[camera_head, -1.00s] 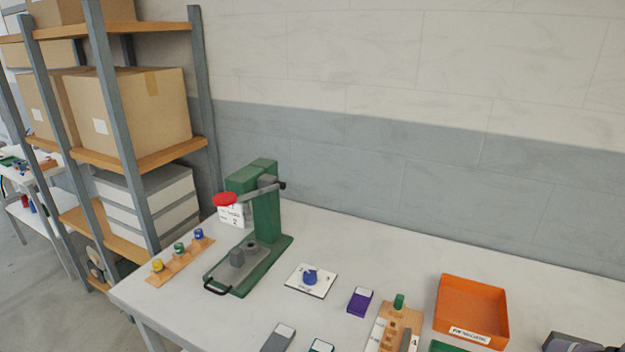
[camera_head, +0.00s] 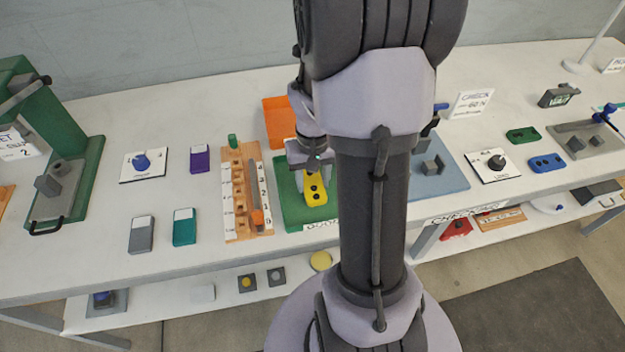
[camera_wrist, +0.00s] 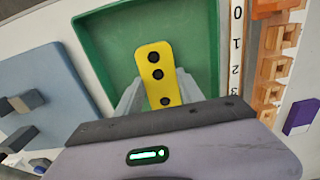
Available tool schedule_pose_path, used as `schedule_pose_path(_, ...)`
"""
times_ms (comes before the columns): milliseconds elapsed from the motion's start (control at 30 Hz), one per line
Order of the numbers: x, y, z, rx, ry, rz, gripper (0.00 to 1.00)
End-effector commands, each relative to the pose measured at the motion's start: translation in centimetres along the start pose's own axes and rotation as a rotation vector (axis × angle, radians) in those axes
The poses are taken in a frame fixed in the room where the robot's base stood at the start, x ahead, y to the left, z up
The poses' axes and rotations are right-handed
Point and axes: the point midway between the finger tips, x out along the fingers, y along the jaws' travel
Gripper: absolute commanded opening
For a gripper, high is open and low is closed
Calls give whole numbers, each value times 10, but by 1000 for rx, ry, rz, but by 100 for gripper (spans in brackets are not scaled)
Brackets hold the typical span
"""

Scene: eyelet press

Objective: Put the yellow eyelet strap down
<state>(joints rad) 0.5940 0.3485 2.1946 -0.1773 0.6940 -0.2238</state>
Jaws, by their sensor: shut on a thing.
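The yellow eyelet strap (camera_wrist: 154,62) is a flat yellow piece with several dark holes. My gripper (camera_wrist: 153,98) is shut on it, with one pale finger on each side in the wrist view. The strap (camera_head: 314,189) also shows in the head view, below my gripper (camera_head: 305,165), over the green tray (camera_head: 291,213). In the wrist view the green tray (camera_wrist: 97,50) lies behind the strap. I cannot tell whether the strap touches the tray floor. My arm hides the tray's right part in the head view.
A wooden rack with a numbered scale (camera_head: 232,198) stands just left of the tray. An orange bin (camera_head: 278,117) is behind it. A blue plate with grey blocks (camera_head: 447,180) is to the right. The green press (camera_head: 75,145) stands far left.

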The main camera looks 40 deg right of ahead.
Motion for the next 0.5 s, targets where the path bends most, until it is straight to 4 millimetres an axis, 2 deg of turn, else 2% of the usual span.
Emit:
schedule_pose_path(67,4,0,0,0,0,0,6)
schedule_pose_path(100,3,0,0,0,0,0,50)
schedule_pose_path(200,2,0,0,0,0,0,66)
schedule_pose_path(500,-1,0,0,0,0,0,66)
